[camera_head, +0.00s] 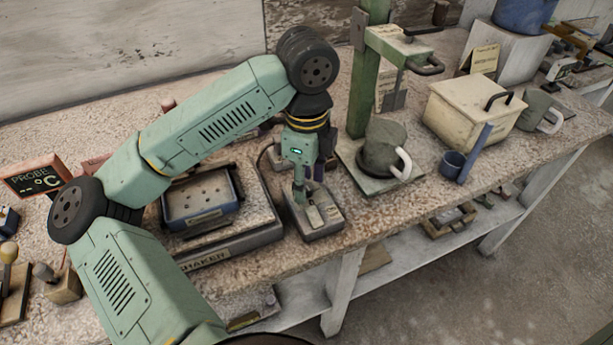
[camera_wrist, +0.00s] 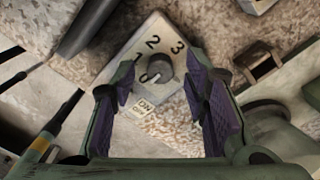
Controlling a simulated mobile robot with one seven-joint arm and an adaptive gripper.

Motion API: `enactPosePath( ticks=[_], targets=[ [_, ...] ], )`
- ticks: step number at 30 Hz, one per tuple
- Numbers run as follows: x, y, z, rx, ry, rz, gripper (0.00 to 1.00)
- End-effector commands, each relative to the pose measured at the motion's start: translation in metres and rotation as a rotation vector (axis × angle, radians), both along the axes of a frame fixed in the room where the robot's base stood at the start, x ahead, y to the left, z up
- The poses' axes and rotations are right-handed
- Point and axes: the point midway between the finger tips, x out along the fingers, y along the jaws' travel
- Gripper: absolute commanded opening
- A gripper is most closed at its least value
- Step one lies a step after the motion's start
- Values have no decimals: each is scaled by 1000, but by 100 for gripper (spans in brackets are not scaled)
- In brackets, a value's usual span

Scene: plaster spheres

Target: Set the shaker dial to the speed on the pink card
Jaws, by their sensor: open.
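The shaker (camera_head: 230,240) sits on the bench with a blue tray (camera_head: 203,212) on it. Its dial box (camera_head: 325,228) is at its right end, under my gripper (camera_head: 305,192). In the wrist view, the dial knob (camera_wrist: 159,67) sits on a pale plate (camera_wrist: 141,47) marked 1, 2 and 3, with what looks like a 0 beside the knob. My open gripper (camera_wrist: 160,80) has its purple-padded fingers on either side of the knob; I cannot tell whether they touch it. The knob's setting is unclear. A pinkish card (camera_head: 94,165) shows partly behind my arm, its writing unreadable.
A green stand (camera_head: 366,85) with a grey beaker (camera_head: 383,150) is just right of my gripper. A probe display (camera_head: 38,178) is at left. The bench's front edge is close to the dial.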

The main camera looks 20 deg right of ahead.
Motion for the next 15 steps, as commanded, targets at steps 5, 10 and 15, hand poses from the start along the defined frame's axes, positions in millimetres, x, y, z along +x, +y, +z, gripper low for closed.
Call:
enactPosePath(
  ticks=[5,10,15],
  targets=[
    [0,0,-5,-1,-1,-1,41],
    [0,0,-5,-1,-1,0,41],
    [0,0,-4,-1,-1,0,30]
  ],
)
